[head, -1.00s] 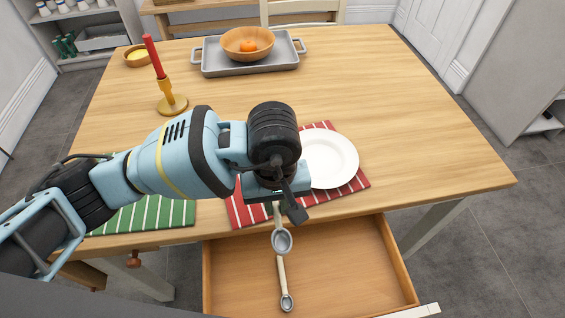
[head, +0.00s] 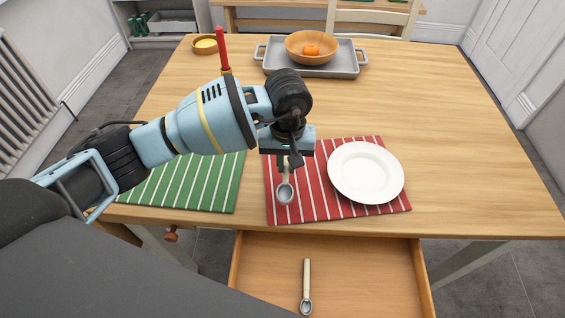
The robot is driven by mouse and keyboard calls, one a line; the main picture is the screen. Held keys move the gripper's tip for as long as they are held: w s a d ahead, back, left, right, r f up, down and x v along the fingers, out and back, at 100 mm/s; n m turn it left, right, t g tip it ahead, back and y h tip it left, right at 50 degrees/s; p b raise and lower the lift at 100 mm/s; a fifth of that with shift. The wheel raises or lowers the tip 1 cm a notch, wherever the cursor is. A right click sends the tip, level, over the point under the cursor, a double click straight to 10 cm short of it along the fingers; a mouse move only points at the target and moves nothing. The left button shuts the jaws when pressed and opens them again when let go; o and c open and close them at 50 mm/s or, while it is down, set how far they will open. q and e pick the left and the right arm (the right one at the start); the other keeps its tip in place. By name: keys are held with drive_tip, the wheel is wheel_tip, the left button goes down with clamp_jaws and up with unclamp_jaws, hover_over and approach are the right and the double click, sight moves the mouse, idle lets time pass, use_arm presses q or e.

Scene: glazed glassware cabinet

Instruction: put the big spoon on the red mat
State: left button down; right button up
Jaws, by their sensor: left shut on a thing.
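The big spoon (head: 285,193) has a grey bowl and a pale handle. My left gripper (head: 288,160) is shut on its handle, and the spoon's bowl hangs towards me. The spoon appears over the left part of the red mat (head: 318,207), which has white stripes. I cannot tell whether the spoon touches the mat. The gripper hides the top of the handle and the mat's far left corner. A smaller spoon (head: 306,285) lies in the open drawer (head: 350,270). My right gripper is not in view.
A white plate (head: 365,172) covers the mat's right part. A green striped mat (head: 190,187) lies to the left. Further back are a red candle (head: 222,48), a small bowl (head: 205,44) and a grey tray (head: 346,64) with a wooden bowl (head: 312,47). The table's right side is clear.

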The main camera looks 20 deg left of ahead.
use_arm(q)
drive_tip(key=shift+w+a, duration=0.65)
drive_tip(key=shift+w, duration=0.05)
drive_tip(key=shift+w+a+f, duration=0.15)
drive_tip(key=shift+f, duration=0.8)
drive_tip(key=shift+w+a+f, duration=0.1)
drive_tip(key=shift+f, duration=0.8)
drive_tip(key=shift+f, duration=0.15)
drive_tip(key=c, duration=1.4)
unclamp_jaws()
drive_tip(key=shift+c, duration=0.2)
wheel_tip(320, 180, up, 12)
